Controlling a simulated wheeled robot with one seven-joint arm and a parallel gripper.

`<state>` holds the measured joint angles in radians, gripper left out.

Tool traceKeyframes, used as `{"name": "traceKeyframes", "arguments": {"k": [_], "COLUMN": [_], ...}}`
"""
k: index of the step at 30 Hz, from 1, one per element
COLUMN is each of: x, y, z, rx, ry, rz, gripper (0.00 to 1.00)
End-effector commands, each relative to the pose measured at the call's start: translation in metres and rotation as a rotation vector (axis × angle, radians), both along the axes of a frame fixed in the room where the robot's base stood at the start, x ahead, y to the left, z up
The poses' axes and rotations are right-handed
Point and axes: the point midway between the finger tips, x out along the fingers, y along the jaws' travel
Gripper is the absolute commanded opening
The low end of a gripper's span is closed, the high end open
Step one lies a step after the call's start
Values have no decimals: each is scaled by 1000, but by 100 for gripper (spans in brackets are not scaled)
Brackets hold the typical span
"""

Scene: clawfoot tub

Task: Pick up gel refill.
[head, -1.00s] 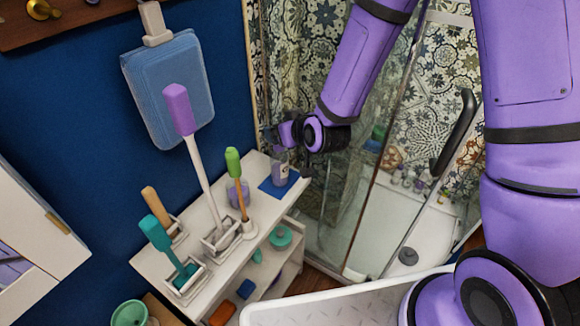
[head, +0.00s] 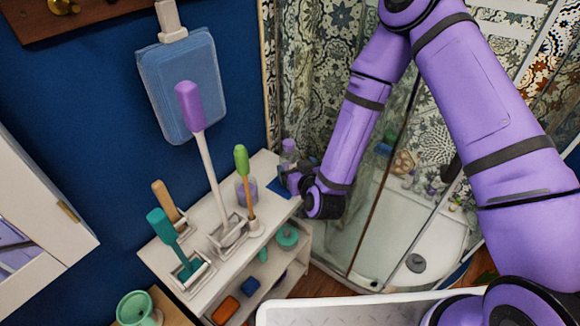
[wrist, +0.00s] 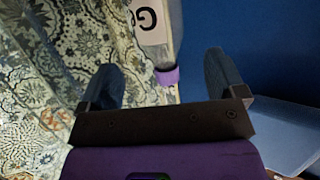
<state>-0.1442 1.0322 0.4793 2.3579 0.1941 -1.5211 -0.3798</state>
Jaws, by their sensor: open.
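The gel refill is a clear bottle with a white label and a purple cap. In the head view its upper part (head: 288,147) shows at the far right end of the white shelf unit, partly hidden by my gripper (head: 293,178). In the wrist view the bottle (wrist: 176,22) appears upside down at the top, with its label reading "Ge". Its purple cap lies, in the picture, between the two fingers of my gripper (wrist: 163,68). The fingers are open, with gaps showing on both sides of the cap. I cannot tell the depth between them.
The white shelf unit (head: 181,297) also holds a purple jar (head: 246,188) and several brushes in holders, including a tall purple-headed one (head: 190,105). The glass shower and patterned curtain stand close to the right.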

Motion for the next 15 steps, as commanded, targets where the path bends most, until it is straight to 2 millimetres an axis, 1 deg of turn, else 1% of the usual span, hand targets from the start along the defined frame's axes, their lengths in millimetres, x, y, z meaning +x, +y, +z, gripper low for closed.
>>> {"name": "traceKeyframes", "arguments": {"k": [1,3,8,11,15], "x": [6,13,21,29,48], "y": [2,5,7,9,16], "z": [-2,-4,-7,-11,-19], "rx": [1,0,1,1,2], "ry": [-1,0,-1,1,1], "rz": [-1,0,0,-2,-2], "gripper": [89,89,89,89,89]}}
